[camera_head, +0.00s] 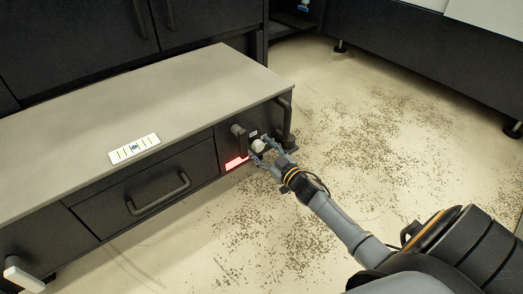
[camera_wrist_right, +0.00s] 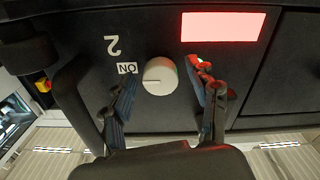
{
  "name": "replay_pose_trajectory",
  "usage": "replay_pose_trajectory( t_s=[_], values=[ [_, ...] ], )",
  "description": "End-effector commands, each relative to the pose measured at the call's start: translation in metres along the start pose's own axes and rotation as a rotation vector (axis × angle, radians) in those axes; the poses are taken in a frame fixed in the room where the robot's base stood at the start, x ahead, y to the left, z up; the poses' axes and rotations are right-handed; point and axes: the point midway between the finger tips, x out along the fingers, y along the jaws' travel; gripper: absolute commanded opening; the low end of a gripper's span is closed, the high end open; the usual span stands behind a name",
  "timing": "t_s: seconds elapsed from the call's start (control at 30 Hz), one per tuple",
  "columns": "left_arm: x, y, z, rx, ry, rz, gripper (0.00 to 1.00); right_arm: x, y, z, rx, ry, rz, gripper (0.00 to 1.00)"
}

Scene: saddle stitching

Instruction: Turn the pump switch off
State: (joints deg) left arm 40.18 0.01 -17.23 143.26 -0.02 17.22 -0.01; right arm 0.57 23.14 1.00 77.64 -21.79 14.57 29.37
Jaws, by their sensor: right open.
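The pump switch is a round white knob (camera_wrist_right: 159,76) on the dark front panel of a low cabinet. It also shows in the head view (camera_head: 258,146), partly hidden by my gripper. Beside it in the right wrist view are an upside-down ON label (camera_wrist_right: 127,68) and a figure 2 (camera_wrist_right: 113,46). My right gripper (camera_wrist_right: 164,80) is open, with one finger on each side of the knob. I cannot tell whether the fingers touch it. In the head view the right gripper (camera_head: 266,153) is at the cabinet's right end. My left gripper is not in view.
A lit red panel (camera_wrist_right: 222,27) is near the knob, also visible in the head view (camera_head: 236,163). The cabinet's grey top (camera_head: 200,95) carries a small white label strip (camera_head: 135,148). A drawer handle (camera_head: 158,195) juts out to the left. The speckled floor (camera_head: 370,140) at right is clear.

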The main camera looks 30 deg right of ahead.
Motion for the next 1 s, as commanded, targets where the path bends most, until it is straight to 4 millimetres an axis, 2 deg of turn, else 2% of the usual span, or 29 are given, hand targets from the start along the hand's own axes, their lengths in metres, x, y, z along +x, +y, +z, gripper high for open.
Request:
replay_pose_trajectory(
  t_s=[0.03, 0.3, 0.67, 1.0],
  values=[
    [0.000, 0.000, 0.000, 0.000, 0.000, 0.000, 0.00, 0.000, 0.000, 0.000, 0.000, 0.000, 0.000, 0.59],
    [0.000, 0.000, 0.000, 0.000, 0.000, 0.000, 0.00, 0.000, 0.000, 0.000, 0.000, 0.000, 0.000, 0.05],
    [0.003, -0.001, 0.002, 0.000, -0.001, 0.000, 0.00, 0.000, 0.000, -0.001, -0.049, 0.001, 0.000, 0.05],
    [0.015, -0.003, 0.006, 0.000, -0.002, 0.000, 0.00, -0.001, 0.000, -0.002, -0.287, 0.000, 0.000, 0.05]
  ],
)
